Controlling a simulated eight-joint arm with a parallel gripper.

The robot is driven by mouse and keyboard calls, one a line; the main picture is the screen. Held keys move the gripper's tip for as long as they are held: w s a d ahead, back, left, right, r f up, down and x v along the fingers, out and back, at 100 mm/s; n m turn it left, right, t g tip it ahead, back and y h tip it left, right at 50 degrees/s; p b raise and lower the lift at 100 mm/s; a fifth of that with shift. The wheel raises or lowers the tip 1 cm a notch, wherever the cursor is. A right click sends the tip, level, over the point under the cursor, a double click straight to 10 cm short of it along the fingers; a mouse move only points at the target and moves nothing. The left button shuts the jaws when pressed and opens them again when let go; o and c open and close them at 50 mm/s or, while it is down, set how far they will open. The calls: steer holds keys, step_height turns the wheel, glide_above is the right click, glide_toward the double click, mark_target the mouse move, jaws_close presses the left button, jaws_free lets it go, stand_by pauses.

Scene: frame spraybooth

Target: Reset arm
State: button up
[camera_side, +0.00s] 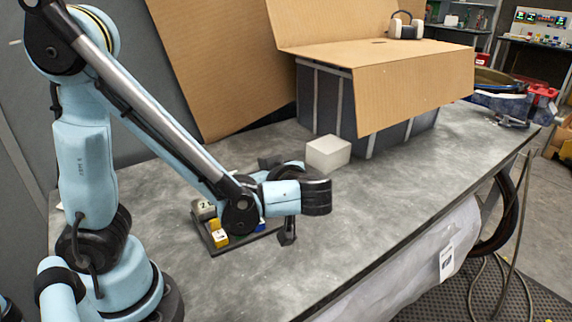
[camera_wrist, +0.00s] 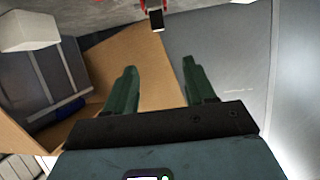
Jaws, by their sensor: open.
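My gripper (camera_wrist: 159,66) is open in the wrist view, with its two green fingers apart and nothing between them. In the side view, my arm reaches over the grey table (camera_side: 390,190) from the left, and its wrist is low above the tabletop. The fingers are only partly distinguishable there. A small dark tray (camera_side: 234,244) lies on the table below and left of the wrist, partly hidden by my arm. It holds a yellow cube (camera_side: 219,239), a pale numbered cube (camera_side: 204,209) and a blue piece (camera_side: 260,226).
A white block (camera_side: 328,154) sits behind the wrist; it also shows in the wrist view (camera_wrist: 28,30). A large dark box with open cardboard flaps (camera_side: 415,89) stands behind it. Headphones (camera_side: 405,26) rest on a flap. The table's front right is clear.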

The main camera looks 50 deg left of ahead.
steer(key=shift+w+d+f+m+t+h, duration=0.15)
steer(key=shift+d+m+t+h, duration=0.75)
steer(key=shift+m+h, duration=1.65)
steer(key=shift+w+d+m+t+h, duration=0.2)
steer(key=shift+d+m+t+h, duration=0.7)
steer(key=shift+m+h, duration=1.7)
steer(key=shift+w+d+f+m+t+h, duration=0.15)
steer(key=shift+d+m+t+h, duration=0.3)
steer(key=shift+m+t+h, duration=2.05)
steer(key=shift+r+m+g+y, duration=0.1)
steer(key=shift+m+g+y, duration=0.8)
steer(key=shift+g, duration=0.3)
steer(key=shift+c, duration=0.2)
